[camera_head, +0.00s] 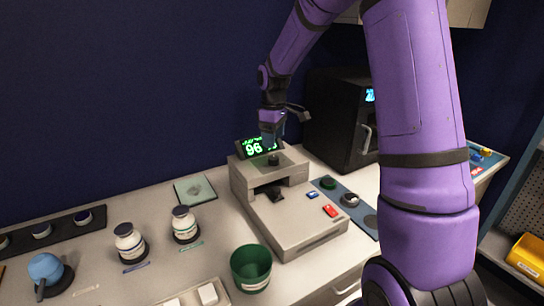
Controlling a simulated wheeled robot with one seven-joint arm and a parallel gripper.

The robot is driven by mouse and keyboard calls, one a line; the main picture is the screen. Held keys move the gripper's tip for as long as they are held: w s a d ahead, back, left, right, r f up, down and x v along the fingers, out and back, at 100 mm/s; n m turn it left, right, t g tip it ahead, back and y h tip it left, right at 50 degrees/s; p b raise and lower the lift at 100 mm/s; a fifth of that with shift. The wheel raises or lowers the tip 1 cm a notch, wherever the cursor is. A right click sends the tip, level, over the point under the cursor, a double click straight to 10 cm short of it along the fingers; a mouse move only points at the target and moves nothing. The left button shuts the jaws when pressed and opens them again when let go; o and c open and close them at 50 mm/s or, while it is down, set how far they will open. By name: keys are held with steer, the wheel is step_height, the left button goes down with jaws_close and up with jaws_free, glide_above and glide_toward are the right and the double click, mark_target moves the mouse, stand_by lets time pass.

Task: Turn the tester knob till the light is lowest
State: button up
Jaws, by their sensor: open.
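The tester (290,225) is a beige bench device in the middle of the picture, with a raised block at its back. A small dark knob (273,159) stands on top of that block. A tilted black display (252,148) behind it shows green digits that read 96, partly covered by my gripper. My gripper (272,145) is open and points down just above the knob. At this size I cannot tell whether the fingers touch the knob or stand around it. I cannot make out a separate lamp.
A black boxy machine (335,118) stands close behind, right of my gripper. A green cup (251,268) stands before the tester, two white jars (129,243) (185,226) to its left. A blue strip (366,218) with round pieces lies right of it. A blue-grey round object (46,268) is front left.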

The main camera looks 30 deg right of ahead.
mark_target(273, 158)
step_height(273, 158, down, 7)
steer(key=shift+f, duration=0.1)
stand_by(0.4)
steer(key=c, duration=0.9)
